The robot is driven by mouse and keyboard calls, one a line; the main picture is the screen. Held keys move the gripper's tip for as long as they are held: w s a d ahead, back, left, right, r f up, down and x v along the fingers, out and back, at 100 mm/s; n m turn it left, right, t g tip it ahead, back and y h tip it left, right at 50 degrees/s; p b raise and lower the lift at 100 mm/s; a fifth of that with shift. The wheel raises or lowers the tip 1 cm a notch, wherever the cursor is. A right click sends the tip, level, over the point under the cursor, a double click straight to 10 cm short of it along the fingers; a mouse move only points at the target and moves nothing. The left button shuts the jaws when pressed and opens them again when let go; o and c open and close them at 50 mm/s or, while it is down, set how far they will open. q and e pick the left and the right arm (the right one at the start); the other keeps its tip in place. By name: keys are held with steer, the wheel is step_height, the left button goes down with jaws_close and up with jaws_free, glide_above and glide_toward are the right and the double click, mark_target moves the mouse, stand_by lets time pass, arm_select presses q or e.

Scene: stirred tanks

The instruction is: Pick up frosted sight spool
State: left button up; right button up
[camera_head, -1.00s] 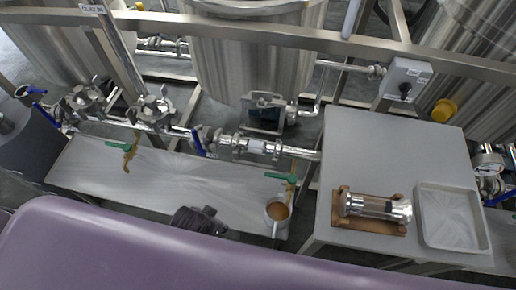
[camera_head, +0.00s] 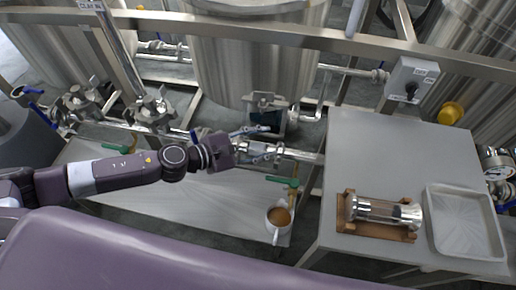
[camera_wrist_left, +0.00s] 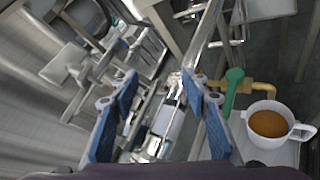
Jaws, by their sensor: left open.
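The frosted sight spool (camera_wrist_left: 166,118) looks like the short pale cylinder with metal ends in the pipe line. In the wrist view it lies ahead of and between the fingers of my left gripper (camera_wrist_left: 160,90), which is open with blue pads. In the head view the left gripper (camera_head: 262,145) reaches from the left to the pipe, and its fingers partly hide the spool. I cannot tell whether they touch it. A clear sight glass with metal ends (camera_head: 382,211) lies on a wooden cradle (camera_head: 346,222) on the side table. My right gripper is not in view.
A grey side table (camera_head: 385,140) bears a metal tray (camera_head: 465,225), with bare surface behind. A mug of brown liquid (camera_head: 279,216) stands below a green-handled tap (camera_head: 283,181). Tanks (camera_head: 250,60) and a long rail (camera_head: 300,36) stand behind the pipe.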

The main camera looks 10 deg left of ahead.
mark_target(259, 151)
arm_select(q)
steer(key=a+f+m, duration=0.1)
steer(key=m, duration=0.1)
steer(key=s+a+f+m+g, duration=0.1)
steer(key=a, duration=0.1)
steer(key=a+f+m+g, duration=0.1)
steer(key=a+m, duration=0.1)
steer(key=shift+s+f+m+y, duration=0.2)
steer(key=shift+f+m+y, duration=0.1)
steer(key=shift+f, duration=0.1)
steer(key=shift+f+g, duration=0.2)
steer(key=shift+g, duration=0.1)
steer(key=shift+p+x, duration=0.5)
steer(key=shift+x, duration=3.25)
steer(key=shift+r, duration=0.15)
steer(key=shift+c, duration=0.3)
jaws_close()
